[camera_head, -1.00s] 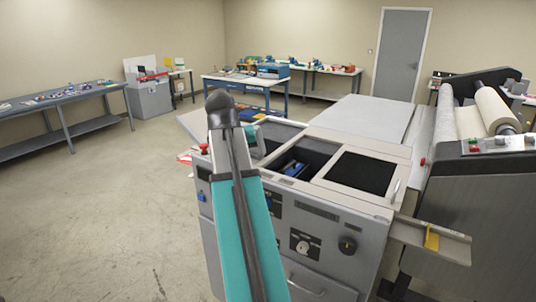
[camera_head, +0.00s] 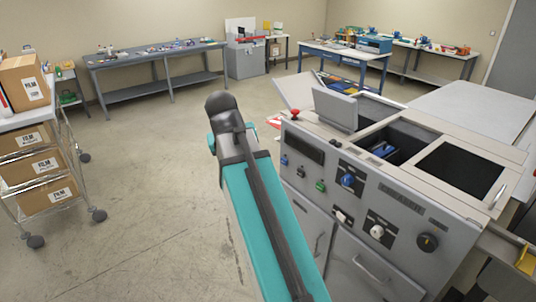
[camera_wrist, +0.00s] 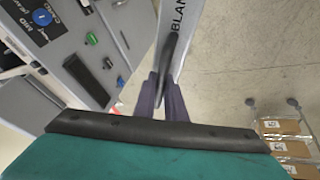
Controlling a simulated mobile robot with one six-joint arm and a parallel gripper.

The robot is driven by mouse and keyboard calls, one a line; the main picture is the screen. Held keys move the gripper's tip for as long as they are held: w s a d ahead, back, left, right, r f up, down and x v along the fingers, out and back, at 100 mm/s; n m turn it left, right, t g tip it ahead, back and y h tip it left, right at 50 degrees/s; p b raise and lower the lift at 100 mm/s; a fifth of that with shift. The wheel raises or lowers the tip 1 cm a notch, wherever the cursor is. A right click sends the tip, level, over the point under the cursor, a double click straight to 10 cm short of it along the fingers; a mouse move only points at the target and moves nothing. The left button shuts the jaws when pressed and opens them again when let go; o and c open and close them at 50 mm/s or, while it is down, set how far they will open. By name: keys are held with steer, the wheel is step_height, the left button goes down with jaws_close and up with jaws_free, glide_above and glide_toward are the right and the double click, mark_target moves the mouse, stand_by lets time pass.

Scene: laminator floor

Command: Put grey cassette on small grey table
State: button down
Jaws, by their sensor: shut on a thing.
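In the wrist view my gripper (camera_wrist: 163,98) is shut on the dark handle of a light grey, slab-like cassette (camera_wrist: 187,40), marked with letters that read "BLAN". The cassette extends away from the fingers, with the floor to its right and the machine front to its left. In the head view my arm hides the gripper, and I cannot make out the held cassette.
A grey machine (camera_head: 345,190) with knobs and open bays stands close on the right. A wire cart (camera_head: 72,165) with film cartons stands at the left. A grey cabinet (camera_head: 246,60) and a blue-framed table (camera_head: 345,52) are at the back.

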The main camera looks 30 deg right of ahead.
steer(key=w+a+f+n+b, duration=0.1)
steer(key=w+a+f+b, duration=0.15)
steer(key=a, duration=0.35)
steer(key=w+a+f+n+y+b, duration=0.1)
steer(key=w+a+f, duration=0.2)
steer(key=a, duration=0.3)
steer(key=w+a+f+n+b, duration=0.1)
steer(key=w+a+f, duration=0.15)
steer(key=a, duration=0.35)
step_height(320, 180, down, 9)
steer(key=t+b, duration=0.1)
steer(key=b, duration=0.7)
steer(key=shift+n, duration=0.3)
steer(key=shift+r, duration=0.15)
